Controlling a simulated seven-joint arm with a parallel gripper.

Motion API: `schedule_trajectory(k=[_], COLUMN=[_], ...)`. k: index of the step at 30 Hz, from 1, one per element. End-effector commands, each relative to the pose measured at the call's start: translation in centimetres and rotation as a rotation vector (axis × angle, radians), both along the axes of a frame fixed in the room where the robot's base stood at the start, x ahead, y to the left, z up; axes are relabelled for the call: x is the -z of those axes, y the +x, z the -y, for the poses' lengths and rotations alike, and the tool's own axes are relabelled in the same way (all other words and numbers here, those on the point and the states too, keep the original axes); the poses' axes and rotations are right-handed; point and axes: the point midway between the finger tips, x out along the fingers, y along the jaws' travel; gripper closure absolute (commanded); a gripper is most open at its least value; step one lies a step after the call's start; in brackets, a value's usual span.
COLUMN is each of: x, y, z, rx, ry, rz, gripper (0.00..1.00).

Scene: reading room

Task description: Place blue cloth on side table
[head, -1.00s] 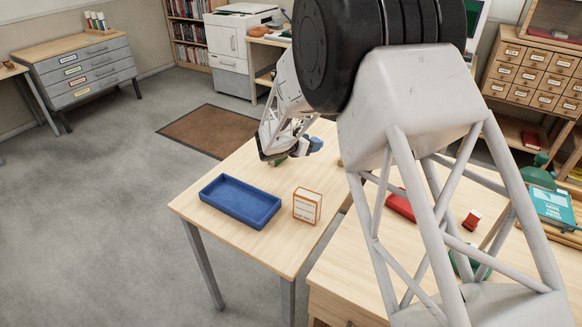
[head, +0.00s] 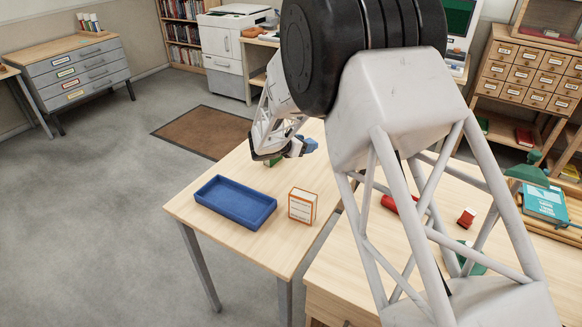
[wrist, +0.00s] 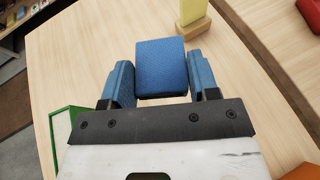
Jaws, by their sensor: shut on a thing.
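The blue cloth (wrist: 162,68) is a compact, block-like blue piece between the two blue-padded fingers of my gripper (wrist: 162,82) in the wrist view. My gripper is shut on it. In the head view the cloth (head: 309,145) shows as a small blue patch at the gripper's right, over the far part of a light wood table (head: 240,165). I cannot tell whether it touches the tabletop. I cannot tell for sure which table is the side table. My arm hides part of the tabletops.
A blue tray (head: 235,222) and a white-orange box (head: 302,206) stand on the nearer part of that table. A second table (head: 345,270) to the right bears red and green things. In the wrist view a yellow card in a wooden block (wrist: 194,30) stands just beyond the cloth.

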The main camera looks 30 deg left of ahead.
Motion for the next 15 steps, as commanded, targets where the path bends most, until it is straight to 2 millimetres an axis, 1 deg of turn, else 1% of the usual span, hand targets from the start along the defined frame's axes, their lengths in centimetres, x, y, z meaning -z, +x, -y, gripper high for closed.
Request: schedule_trajectory(k=[5, 12, 15], x=[1.7, 4.9, 5.8], y=[0.0, 0.0, 0.0], z=[0.0, 0.0, 0.0], rx=[-0.001, 0.0, 0.0], ry=[-0.002, -0.002, -0.001], rz=[-0.001, -0.002, 0.0], gripper=[0.68, 0.68, 0.68])
